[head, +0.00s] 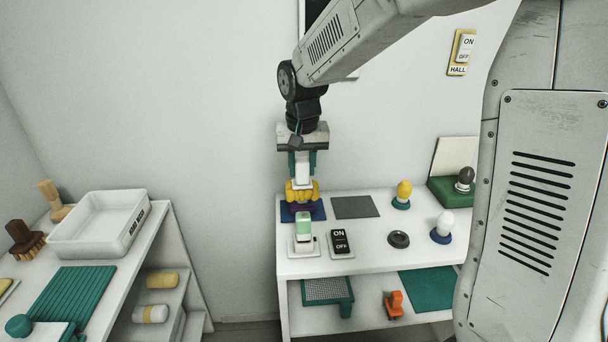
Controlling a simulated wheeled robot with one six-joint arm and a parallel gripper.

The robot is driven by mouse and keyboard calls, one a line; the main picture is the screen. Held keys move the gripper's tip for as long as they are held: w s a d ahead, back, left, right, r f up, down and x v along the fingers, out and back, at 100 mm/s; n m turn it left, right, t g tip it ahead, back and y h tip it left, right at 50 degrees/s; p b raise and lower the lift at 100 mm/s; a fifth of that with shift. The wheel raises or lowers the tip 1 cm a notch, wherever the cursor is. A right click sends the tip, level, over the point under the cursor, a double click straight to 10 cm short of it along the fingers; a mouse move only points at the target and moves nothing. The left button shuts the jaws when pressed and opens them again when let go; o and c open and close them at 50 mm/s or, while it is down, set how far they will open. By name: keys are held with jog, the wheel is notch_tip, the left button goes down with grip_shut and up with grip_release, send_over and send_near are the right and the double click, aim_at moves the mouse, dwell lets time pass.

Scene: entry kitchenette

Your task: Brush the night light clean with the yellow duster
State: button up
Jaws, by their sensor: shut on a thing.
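My gripper (302,163) points down over the back left of the white shelf unit, its teal fingers shut on the pale handle of the yellow duster (301,191). The duster hangs upright, its fluffy yellow head down, over a dark blue mat (287,216); I cannot tell whether it touches. A purple patch shows just under the head. What looks like the night light (303,228), a white block with a pale green upper part on a white base, stands in front of the duster. Its top is close to the duster head in the picture.
A black ON/OFF switch (341,241) stands right of the night light. A black ring (399,239), a yellow bulb (403,192), a white bulb (444,225) and a dark bulb (465,177) stand farther right. A grey mat (355,207) lies bare. A white bin (98,225) is at left.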

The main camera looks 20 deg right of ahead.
jog(key=shift+r, duration=2.05)
jog(key=shift+d, duration=0.1)
